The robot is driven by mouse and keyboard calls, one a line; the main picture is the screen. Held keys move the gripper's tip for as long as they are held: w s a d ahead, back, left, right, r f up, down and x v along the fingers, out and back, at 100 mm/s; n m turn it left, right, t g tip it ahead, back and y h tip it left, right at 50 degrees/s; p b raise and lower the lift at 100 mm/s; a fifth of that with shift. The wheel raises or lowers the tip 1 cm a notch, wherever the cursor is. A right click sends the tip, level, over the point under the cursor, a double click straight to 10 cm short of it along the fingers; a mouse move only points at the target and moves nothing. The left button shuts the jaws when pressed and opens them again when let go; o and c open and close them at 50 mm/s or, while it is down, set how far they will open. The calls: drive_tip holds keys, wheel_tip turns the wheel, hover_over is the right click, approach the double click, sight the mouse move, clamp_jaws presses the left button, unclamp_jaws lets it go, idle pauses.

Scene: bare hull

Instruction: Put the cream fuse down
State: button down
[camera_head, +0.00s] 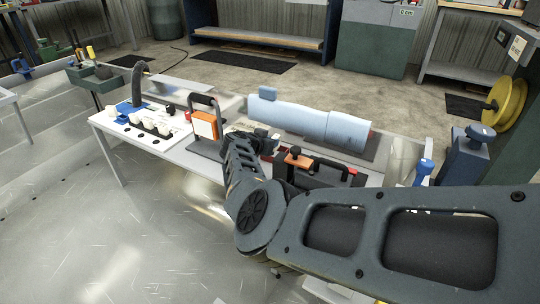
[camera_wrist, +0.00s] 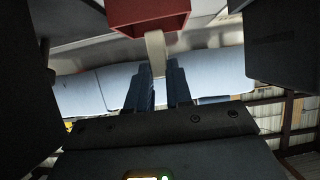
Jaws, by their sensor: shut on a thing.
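The cream fuse (camera_wrist: 156,54) is a pale upright strip in the middle of the wrist view. My gripper (camera_wrist: 160,82) is shut on it, with its two dark blue fingers on either side. The fuse's far end meets the edge of a red box-like thing (camera_wrist: 148,27) in the picture; I cannot tell whether they touch. In the head view my gripper (camera_head: 265,142) is over the middle of the workbench, in front of the pale blue cylinder. The fuse is hidden there by the gripper and arm.
The large pale blue cylinder (camera_head: 300,120) lies along the back of the bench. An orange block (camera_head: 204,125) on a dark frame stands left of my gripper. A white board (camera_head: 140,133) with several cream pieces is farther left.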

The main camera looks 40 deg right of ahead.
drive_tip(key=shift+f+b, duration=1)
drive_tip(key=shift+f, duration=0.6)
drive_tip(key=shift+f, duration=0.25)
drive_tip(key=c, duration=1)
unclamp_jaws()
drive_tip(key=shift+c, duration=0.2)
drive_tip(key=shift+r, duration=0.1)
drive_tip(key=shift+r, duration=0.2)
drive_tip(key=shift+a+r+p, duration=0.2)
drive_tip(key=shift+a+p, duration=0.15)
drive_tip(key=shift+p, duration=0.05)
drive_tip(key=p+v, duration=0.7)
drive_tip(key=v, duration=0.4)
drive_tip(key=shift+s+a+f, duration=0.1)
